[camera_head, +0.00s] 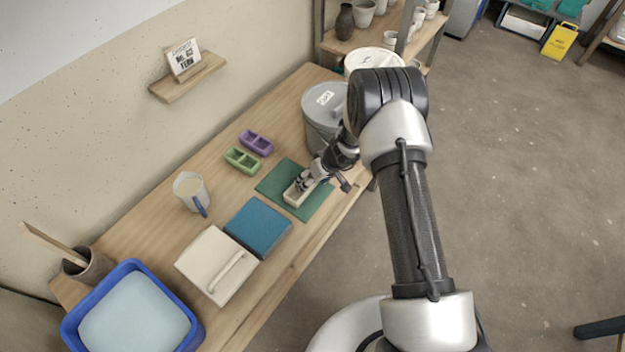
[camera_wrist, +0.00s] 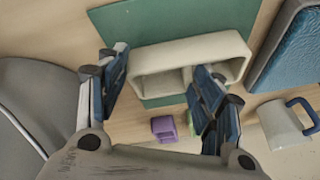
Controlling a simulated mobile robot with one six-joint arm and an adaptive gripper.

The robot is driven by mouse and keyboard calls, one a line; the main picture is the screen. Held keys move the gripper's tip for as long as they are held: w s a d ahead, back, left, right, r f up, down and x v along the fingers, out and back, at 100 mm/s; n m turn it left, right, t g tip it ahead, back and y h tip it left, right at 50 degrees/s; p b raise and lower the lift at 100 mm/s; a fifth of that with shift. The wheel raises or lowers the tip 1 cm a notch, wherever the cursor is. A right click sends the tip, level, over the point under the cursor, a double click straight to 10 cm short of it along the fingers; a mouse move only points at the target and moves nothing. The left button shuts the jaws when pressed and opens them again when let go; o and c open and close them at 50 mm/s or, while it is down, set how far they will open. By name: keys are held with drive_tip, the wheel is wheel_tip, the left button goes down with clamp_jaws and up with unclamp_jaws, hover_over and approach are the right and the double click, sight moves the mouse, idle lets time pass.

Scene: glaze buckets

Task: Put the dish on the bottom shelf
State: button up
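A cream dish (camera_head: 296,194) with two compartments sits on a dark green mat (camera_head: 315,208) on the bench. In the wrist view the same dish (camera_wrist: 190,50) lies partly under my fingers. My gripper (camera_head: 308,181) is low over the dish. In the wrist view my gripper (camera_wrist: 160,63) is open, with one finger past the dish's left end and the other over its inside near the divider. Whether the fingers touch the dish cannot be told. A wooden shelf unit (camera_head: 421,43) with pots stands beyond the bench; its lower part is partly hidden by my arm and the buckets.
A purple dish (camera_head: 256,142) and a green dish (camera_head: 242,160) sit behind the mat. A grey lidded bucket (camera_head: 322,121) and a whitish bucket (camera_head: 372,57) stand near the bench's far end.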

drive_tip(key=o, duration=0.4)
drive_tip(key=shift+o, duration=0.2)
drive_tip(key=shift+r, duration=0.1)
drive_tip(key=shift+r+p, duration=0.3)
drive_tip(key=shift+p, duration=0.1)
drive_tip(key=p+v, duration=0.2)
drive_tip(key=v, duration=0.9)
drive_tip(key=shift+r, duration=0.3)
